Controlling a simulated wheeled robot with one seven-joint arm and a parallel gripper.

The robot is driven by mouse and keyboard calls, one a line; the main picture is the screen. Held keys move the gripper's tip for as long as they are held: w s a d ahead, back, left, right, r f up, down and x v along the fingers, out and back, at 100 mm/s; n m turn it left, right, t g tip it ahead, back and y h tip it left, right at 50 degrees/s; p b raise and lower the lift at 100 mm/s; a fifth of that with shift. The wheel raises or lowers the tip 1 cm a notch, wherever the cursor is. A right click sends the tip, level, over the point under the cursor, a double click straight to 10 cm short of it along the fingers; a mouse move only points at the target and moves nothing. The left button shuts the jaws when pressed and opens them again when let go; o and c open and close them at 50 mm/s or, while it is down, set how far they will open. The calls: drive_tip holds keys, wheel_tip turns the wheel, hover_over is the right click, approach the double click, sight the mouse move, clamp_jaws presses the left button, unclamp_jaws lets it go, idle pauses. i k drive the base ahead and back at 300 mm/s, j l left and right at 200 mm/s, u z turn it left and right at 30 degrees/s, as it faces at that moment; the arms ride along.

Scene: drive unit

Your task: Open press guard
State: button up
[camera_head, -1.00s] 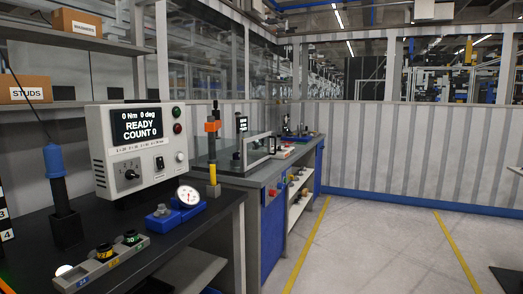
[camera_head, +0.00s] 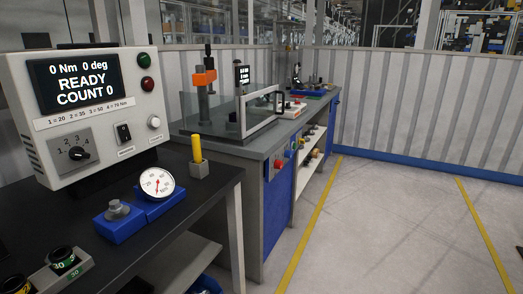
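The press guard (camera_head: 247,133) is a clear-panelled enclosure with a pale grey front frame on the second bench, left of the picture's middle. A dark handle (camera_head: 280,102) sits at the right end of its frame. The guard stands upright; from this angle I cannot tell whether its front is fully shut. An orange-and-grey press column (camera_head: 204,77) and a small dark display (camera_head: 243,76) rise behind the clear panels. My gripper is not in view.
A torque controller (camera_head: 84,110) reading "READY COUNT 0", a dial gauge (camera_head: 157,184) and a yellow-handled tool (camera_head: 196,148) stand on the near black bench (camera_head: 120,250). Red and blue buttons mark the second bench's front. Grey floor (camera_head: 390,220) with yellow lines is clear at right.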

sight(244, 133)
drive_tip(key=i+z, duration=0.15)
drive_tip(key=i, duration=1.35)
drive_tip(key=i+j+z, duration=0.15)
drive_tip(key=i, duration=1.35)
